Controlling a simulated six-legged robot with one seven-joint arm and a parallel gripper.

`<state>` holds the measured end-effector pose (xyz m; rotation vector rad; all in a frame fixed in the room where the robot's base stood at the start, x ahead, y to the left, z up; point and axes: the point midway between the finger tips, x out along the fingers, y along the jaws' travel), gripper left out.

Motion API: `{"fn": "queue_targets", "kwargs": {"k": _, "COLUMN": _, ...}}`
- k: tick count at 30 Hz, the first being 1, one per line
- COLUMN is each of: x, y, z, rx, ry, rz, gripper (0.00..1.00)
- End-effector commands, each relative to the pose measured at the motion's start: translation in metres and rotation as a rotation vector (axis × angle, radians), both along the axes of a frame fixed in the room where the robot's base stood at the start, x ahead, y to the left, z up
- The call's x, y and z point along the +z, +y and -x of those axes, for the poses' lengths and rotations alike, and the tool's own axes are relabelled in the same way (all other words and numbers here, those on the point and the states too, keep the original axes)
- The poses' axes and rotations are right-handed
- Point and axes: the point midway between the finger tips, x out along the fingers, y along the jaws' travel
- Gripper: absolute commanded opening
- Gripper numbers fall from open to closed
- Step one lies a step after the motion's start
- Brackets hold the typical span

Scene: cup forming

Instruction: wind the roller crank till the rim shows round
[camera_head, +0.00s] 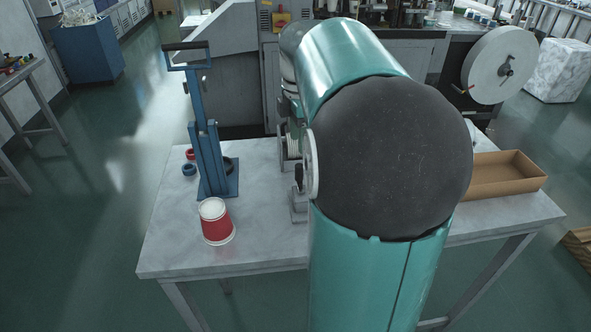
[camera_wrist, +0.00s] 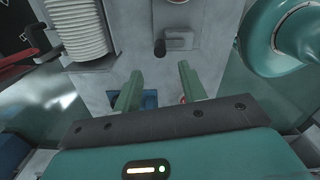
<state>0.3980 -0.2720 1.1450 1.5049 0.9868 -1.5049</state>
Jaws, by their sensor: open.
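A red and white cup (camera_head: 216,226) stands on the table's front left in the head view. It looks wider at the bottom, with a pale top. My own arm covers most of the roller device in that view; a grey bracket with a dark knob (camera_head: 298,178) shows at the arm's left edge. In the wrist view, a dark knob (camera_wrist: 160,47) that may be the crank handle sits by a grey block, beyond my fingertips. A white ribbed roll (camera_wrist: 77,28) is left of it. My gripper (camera_wrist: 157,82) is open, with nothing between its green fingers. I cannot make out the rim's shape.
A blue lever stand (camera_head: 210,155) rises from the table's left side, with red and blue rings (camera_head: 189,162) beside it. A shallow cardboard tray (camera_head: 507,174) is at the right. A large white reel (camera_head: 499,66) stands behind.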

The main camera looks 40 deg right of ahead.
Motion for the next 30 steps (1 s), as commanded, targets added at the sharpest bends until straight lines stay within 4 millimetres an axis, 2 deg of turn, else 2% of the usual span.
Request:
{"fn": "queue_targets", "kwargs": {"k": 9, "x": -0.064, "y": 0.002, "z": 0.001, "rx": 0.000, "ry": 0.002, "rz": -0.002, "gripper": 0.41}}
{"fn": "queue_targets", "kwargs": {"k": 15, "x": -0.093, "y": 0.003, "z": 0.001, "rx": 0.003, "ry": 0.002, "rz": -0.001, "gripper": 0.41}}
{"fn": "queue_targets", "kwargs": {"k": 20, "x": -0.102, "y": 0.004, "z": 0.001, "rx": 0.003, "ry": 0.001, "rz": 0.000, "gripper": 0.41}}
{"fn": "queue_targets", "kwargs": {"k": 27, "x": -0.102, "y": 0.003, "z": 0.001, "rx": 0.003, "ry": 0.000, "rz": 0.001, "gripper": 0.41}}
{"fn": "queue_targets", "kwargs": {"k": 30, "x": -0.102, "y": 0.003, "z": 0.001, "rx": 0.003, "ry": 0.000, "rz": 0.001, "gripper": 0.22}}
